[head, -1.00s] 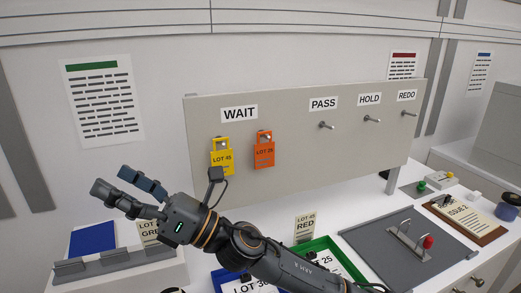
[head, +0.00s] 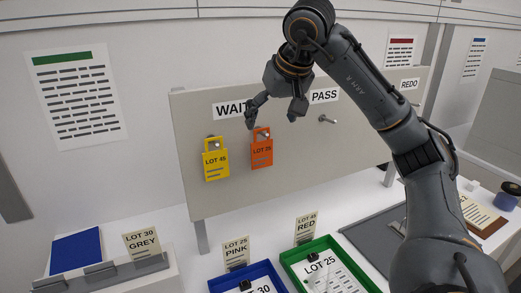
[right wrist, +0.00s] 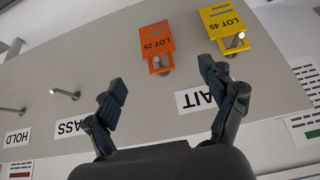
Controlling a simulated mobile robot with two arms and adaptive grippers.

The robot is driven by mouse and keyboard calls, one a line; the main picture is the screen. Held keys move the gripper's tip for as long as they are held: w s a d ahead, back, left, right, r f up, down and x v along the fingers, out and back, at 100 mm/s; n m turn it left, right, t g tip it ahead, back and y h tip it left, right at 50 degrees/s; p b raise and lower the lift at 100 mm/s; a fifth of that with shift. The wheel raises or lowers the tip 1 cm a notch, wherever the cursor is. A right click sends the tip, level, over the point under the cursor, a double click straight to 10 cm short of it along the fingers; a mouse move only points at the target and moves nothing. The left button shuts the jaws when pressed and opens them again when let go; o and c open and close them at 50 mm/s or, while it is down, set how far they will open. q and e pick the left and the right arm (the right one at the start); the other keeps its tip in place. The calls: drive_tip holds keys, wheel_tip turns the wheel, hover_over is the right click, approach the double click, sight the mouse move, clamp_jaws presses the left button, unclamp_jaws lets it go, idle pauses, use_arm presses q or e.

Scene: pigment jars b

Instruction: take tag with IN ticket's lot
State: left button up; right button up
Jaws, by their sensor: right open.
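An orange LOT 25 tag (head: 262,155) and a yellow LOT 45 tag (head: 216,170) hang on pegs under the WAIT sign (head: 229,108) on the grey board. My right gripper (head: 274,116) is open and empty, just above the orange tag in the head view. In the right wrist view my right gripper (right wrist: 162,82) has its fingers spread, with the orange tag (right wrist: 157,47) beyond the gap between them and the yellow tag (right wrist: 225,30) to the right. A LOT 30 GREY ticket (head: 142,245) stands in a grey rack. No IN marking is readable. My left gripper is out of view.
A LOT 25 PINK ticket (head: 236,252) stands behind a blue tray (head: 271,268), and a LOT 45 RED ticket (head: 305,228) behind a green tray (head: 289,270). The PASS peg (head: 328,120) is bare. My right arm hides part of the board and the counter's right side.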

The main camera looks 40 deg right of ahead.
approach(263, 152)
drive_tip(key=x, duration=0.5)
drive_tip(key=shift+w+r+p, duration=0.2)
drive_tip(key=shift+w+p, duration=0.15)
drive_tip(key=x, duration=0.1)
drive_tip(key=p+x, duration=0.1)
drive_tip(key=x, duration=0.1)
drive_tip(key=p+x, duration=0.1)
drive_tip(key=shift+s+f, duration=0.2)
drive_tip(key=shift+f, duration=0.15)
drive_tip(key=shift+w+d+f, duration=0.1)
drive_tip(key=shift+w+f, duration=0.15)
drive_tip(key=shift+f, duration=0.2)
drive_tip(key=c, duration=0.9)
